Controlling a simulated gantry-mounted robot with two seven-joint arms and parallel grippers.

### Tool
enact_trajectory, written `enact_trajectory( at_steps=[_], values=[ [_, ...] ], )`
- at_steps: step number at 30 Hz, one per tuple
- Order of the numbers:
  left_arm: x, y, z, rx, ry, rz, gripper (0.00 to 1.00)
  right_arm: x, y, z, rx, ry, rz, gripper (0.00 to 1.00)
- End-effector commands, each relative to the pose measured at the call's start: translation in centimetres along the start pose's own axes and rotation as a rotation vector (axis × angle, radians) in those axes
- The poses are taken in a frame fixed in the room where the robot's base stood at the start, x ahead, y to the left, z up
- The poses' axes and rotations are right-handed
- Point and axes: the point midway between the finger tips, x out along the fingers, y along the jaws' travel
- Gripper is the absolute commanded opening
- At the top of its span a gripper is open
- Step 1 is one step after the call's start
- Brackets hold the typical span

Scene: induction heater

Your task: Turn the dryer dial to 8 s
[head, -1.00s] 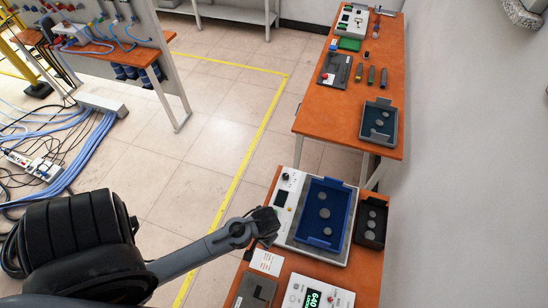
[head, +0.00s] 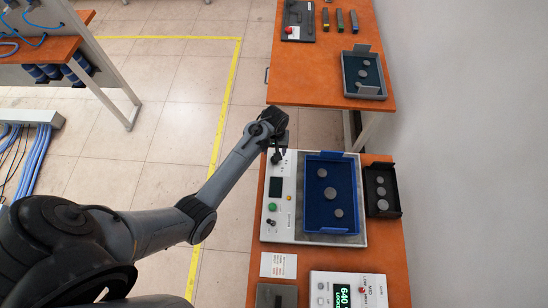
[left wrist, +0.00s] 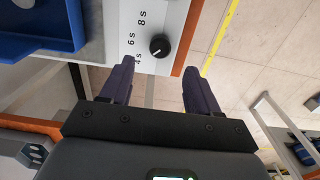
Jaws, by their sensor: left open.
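The dryer (head: 283,232) is a white-panelled unit on the orange table, with a blue tray (head: 331,231) holding several grey discs. Its dial (left wrist: 159,45) is a round black knob in the left wrist view, with labels 4 s, 6 s and 8 s beside it. A small pale mark on the knob seems to face the 4 s side. My left gripper (left wrist: 158,70) is open and empty, its two dark fingers on either side of the dial's line, their tips short of the knob. In the head view my left gripper (head: 277,153) hangs over the panel's far end and hides the dial. My right gripper is not in view.
A black tray with discs (head: 382,208) stands right of the dryer. A device with a green display (head: 343,290) and a printed card (head: 279,265) lie nearer. A second orange table (head: 308,86) with a grey tray (head: 346,82) stands beyond a gap.

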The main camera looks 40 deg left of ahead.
Motion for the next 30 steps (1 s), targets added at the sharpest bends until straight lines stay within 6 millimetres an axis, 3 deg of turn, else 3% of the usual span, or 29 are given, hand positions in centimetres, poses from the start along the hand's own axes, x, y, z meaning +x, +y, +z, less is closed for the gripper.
enact_trajectory(
  at_steps=[6, 12, 27, 30],
  values=[
    [3.8, -0.1, 0.0, 0.001, -0.002, -0.002, 0.61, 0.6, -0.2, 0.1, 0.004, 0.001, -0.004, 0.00],
    [6.2, -0.1, 0.0, 0.002, 0.000, -0.002, 0.61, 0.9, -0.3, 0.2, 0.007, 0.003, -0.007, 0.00],
    [7.5, -0.1, 0.0, 0.001, 0.000, -0.001, 0.61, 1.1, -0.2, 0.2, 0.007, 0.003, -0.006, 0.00],
    [7.5, -0.1, 0.0, 0.001, 0.000, -0.001, 0.47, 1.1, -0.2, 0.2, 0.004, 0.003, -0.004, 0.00]
  ],
)
